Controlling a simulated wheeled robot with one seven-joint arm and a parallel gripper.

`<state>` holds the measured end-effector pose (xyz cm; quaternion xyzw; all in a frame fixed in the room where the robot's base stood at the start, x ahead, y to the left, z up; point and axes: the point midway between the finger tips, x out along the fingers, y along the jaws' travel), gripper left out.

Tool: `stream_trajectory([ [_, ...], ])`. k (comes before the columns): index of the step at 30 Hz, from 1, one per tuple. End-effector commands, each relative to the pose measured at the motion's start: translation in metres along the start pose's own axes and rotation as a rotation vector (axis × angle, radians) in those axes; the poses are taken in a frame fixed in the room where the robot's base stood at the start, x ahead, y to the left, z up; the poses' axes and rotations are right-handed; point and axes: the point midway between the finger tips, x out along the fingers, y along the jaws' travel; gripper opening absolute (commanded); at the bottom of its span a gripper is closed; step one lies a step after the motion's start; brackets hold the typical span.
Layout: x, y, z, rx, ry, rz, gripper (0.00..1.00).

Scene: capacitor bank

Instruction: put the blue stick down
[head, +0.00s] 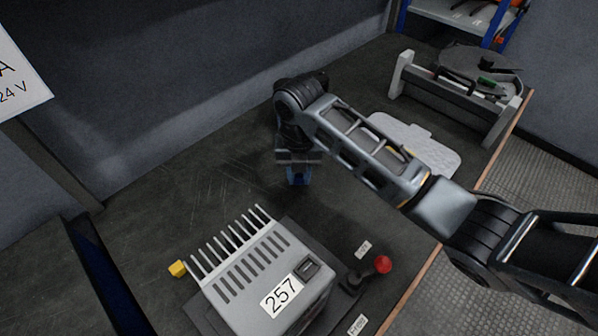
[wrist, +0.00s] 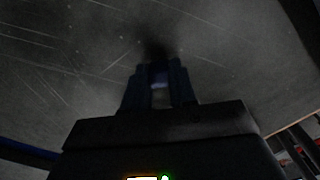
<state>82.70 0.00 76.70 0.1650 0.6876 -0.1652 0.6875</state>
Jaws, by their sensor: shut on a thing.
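My gripper (head: 298,176) points down at the dark bench top, in the middle of the head view. It is shut on the blue stick (head: 299,177), of which only a short blue part shows below the gripper body. In the wrist view the fingers (wrist: 160,88) stand close together with the dark blue stick (wrist: 159,70) between them. A dark shadow lies on the bench just beyond the tips. The stick's lower end is close to the bench top; I cannot tell whether it touches.
A light grey plate (head: 437,152) lies behind my arm. A grey stand (head: 450,100) is at the back right. The bench's left middle is clear.

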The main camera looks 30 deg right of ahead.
Motion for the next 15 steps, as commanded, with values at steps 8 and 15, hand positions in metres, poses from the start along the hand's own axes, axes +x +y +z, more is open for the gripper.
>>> stream_trajectory([
  [8,0.0015,-0.0003,0.0003,0.0,-0.001,0.0,0.0],
  [15,0.0083,-0.0004,0.0001,0.0,0.0,-0.001,0.0],
])
